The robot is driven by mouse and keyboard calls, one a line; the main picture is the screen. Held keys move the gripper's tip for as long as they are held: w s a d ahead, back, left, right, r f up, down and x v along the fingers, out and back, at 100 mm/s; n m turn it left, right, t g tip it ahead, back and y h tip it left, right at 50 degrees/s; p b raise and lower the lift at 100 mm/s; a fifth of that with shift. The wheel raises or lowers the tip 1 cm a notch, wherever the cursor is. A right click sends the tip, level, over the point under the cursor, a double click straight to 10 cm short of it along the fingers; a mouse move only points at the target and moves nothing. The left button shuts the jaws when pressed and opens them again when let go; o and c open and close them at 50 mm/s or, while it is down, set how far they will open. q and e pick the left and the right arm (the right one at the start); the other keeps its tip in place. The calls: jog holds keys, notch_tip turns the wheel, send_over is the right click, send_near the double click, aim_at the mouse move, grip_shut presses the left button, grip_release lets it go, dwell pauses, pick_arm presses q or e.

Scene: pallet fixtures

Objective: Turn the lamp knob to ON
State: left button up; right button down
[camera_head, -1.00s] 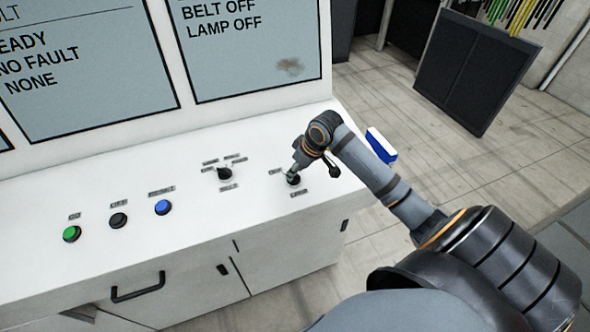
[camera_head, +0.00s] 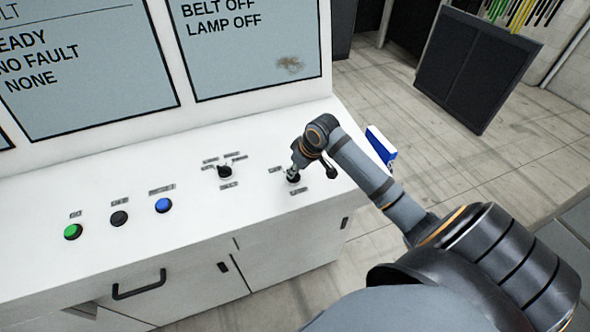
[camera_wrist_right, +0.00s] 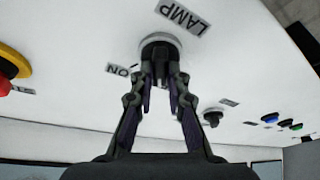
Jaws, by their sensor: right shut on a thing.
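The lamp knob (camera_head: 293,178) is a small black knob on a light round base near the right end of the white console top. It also shows in the right wrist view (camera_wrist_right: 160,43), with a LAMP label (camera_wrist_right: 184,16) and an ON label (camera_wrist_right: 122,70) by it. My right gripper (camera_head: 297,172) points down at the knob and is shut on it; in the right wrist view both fingers (camera_wrist_right: 160,82) meet at the knob, hiding its grip and pointer. The screen (camera_head: 245,50) reads BELT OFF and LAMP OFF. My left gripper is not in view.
Another black knob (camera_head: 225,172) sits left of the lamp knob. Green (camera_head: 73,232), black (camera_head: 119,219) and blue (camera_head: 163,206) buttons stand farther left. A red and yellow button (camera_wrist_right: 10,68) shows at the wrist view's left edge. The screens rise behind the console top.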

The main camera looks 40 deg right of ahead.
jog(key=m, duration=0.2)
jog(key=m+h, duration=0.1)
jog(key=m, duration=0.1)
jog(key=m+h, duration=0.1)
jog(key=m, duration=0.1)
jog(key=shift+a, duration=0.25)
jog(key=m+h, duration=0.1)
jog(key=m, duration=0.1)
jog(key=m+g+h, duration=0.1)
jog(key=m, duration=0.2)
jog(key=shift+w+a+m, duration=0.1)
jog(key=shift+m, duration=0.5)
jog(key=c, duration=1.3)
grip_release()
